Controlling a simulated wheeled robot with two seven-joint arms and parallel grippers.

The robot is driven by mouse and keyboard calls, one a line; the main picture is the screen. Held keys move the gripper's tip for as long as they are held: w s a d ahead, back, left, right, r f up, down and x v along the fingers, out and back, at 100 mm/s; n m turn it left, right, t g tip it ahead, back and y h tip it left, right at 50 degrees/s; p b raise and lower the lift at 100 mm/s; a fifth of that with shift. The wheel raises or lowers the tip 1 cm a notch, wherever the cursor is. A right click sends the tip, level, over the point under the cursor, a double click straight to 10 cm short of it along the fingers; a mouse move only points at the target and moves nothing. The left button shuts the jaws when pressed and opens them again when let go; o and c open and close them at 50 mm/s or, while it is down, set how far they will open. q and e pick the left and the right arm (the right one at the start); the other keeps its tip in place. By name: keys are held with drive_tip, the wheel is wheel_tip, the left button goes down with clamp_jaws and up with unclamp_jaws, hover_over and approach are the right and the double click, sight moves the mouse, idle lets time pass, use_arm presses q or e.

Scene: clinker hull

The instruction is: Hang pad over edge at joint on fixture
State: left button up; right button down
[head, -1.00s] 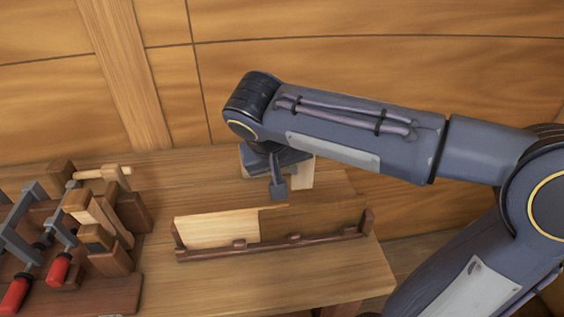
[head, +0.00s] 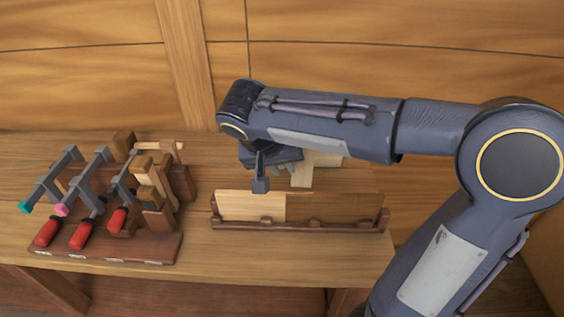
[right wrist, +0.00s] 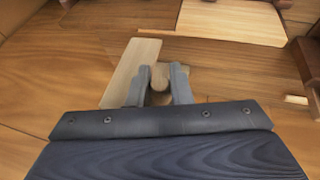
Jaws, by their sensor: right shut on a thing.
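The fixture (head: 238,226) is a low dark wooden stand on the bench. It holds a pale board (head: 250,207) on the left and a darker board (head: 335,208) on the right, which meet at an upright joint. My right gripper (head: 261,186) is just behind the pale board, left of the joint. In the right wrist view its fingers (right wrist: 165,88) are shut around a rounded wooden knob. A pale flat piece, apparently the pad (head: 302,173), shows beside the fingers, also in the right wrist view (right wrist: 132,72). Its link to the knob is partly hidden. My left gripper is out of view.
A dark wooden rack (head: 110,245) at the left of the bench holds several clamps with red handles (head: 84,234) and wooden tools (head: 150,180). The bench (head: 290,255) is clear in front of the fixture. A planked wooden wall (head: 350,60) rises behind.

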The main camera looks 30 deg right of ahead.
wheel_tip(320, 180, down, 15)
drive_tip(key=b, duration=1.1)
drive_tip(key=shift+f, duration=0.15)
drive_tip(key=shift+f+b, duration=0.25)
drive_tip(key=shift+b, duration=0.25)
drive_tip(key=c, duration=1.2)
unclamp_jaws()
drive_tip(key=shift+c, duration=0.2)
drive_tip(key=shift+r, duration=0.1)
drive_tip(key=v, duration=0.7)
drive_tip(key=shift+r+p, duration=0.3)
drive_tip(key=shift+r, duration=0.05)
drive_tip(key=shift+s+a, duration=0.1)
drive_tip(key=shift+s, duration=0.05)
